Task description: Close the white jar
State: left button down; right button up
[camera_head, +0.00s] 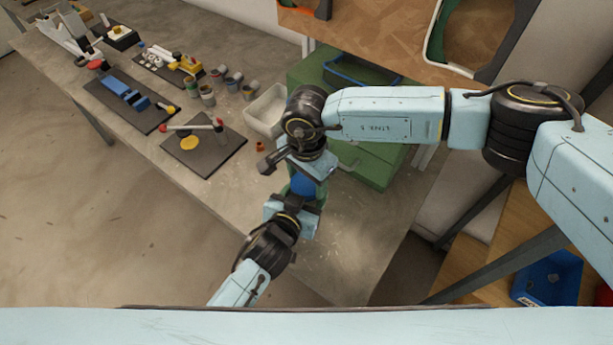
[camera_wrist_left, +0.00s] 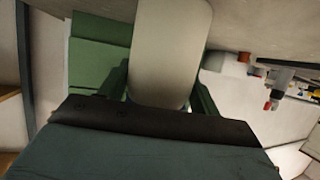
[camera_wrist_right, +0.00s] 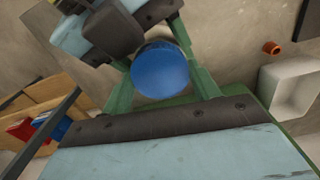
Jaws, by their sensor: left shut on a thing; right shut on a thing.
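The white jar (camera_wrist_left: 170,50) is between the green fingers of my left gripper (camera_wrist_left: 158,88), which is shut on it, in the left wrist view. A round blue lid (camera_wrist_right: 160,70) is between the green fingers of my right gripper (camera_wrist_right: 162,78), which is shut on it. In the head view the blue lid (camera_head: 302,185) shows where my right gripper, above, and my left gripper (camera_head: 303,196), below, meet over the table. The jar's body is hidden there. I cannot tell whether the lid touches the jar's rim.
The grey table (camera_head: 350,240) is bare at its near end. A white bin (camera_head: 268,112), a small orange piece (camera_head: 260,146) and a green cabinet (camera_head: 372,165) are close by. Dark mats (camera_head: 212,158) with tools and several small cups lie farther left.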

jog(key=m, duration=0.5)
jog(key=shift+m, duration=0.3)
jog(key=o, duration=1.1)
jog(key=shift+r, duration=0.1)
jog(key=shift+r, duration=2.15)
jog(key=shift+c, duration=0.4)
